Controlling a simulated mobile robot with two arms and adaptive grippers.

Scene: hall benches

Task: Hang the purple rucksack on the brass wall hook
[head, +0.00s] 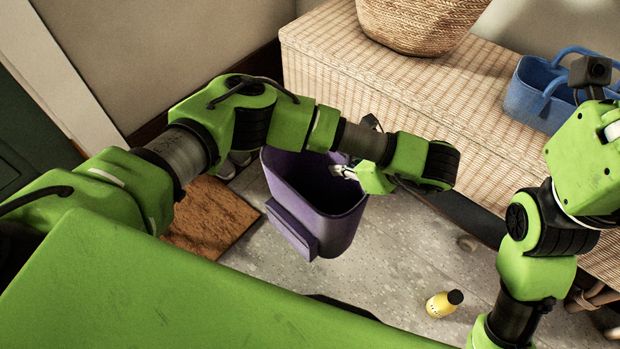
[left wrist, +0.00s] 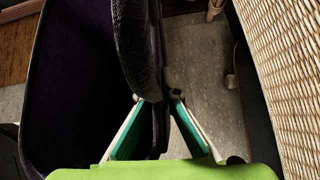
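The purple rucksack (head: 335,228) is left of centre in the head view, its open top facing up and a front pocket on its lower left. My left gripper (head: 345,172) reaches in from above at its right rim. In the left wrist view the two fingers (left wrist: 157,97) close in on the dark strap at the rucksack's (left wrist: 75,85) edge, and the strap stands up between them. I cannot tell whether the rucksack touches the floor. The right arm is at the right of the head view, and its fingers do not show. The brass wall hook is not in view.
A wicker bench (head: 400,100) runs along the wall, carrying a woven basket (head: 420,18) and a blue caddy (head: 530,98). A yellow bottle (head: 441,304) with a dark cap is on the floor. A brown mat (head: 210,220) lies left of the rucksack. Floor between rucksack and bottle is clear.

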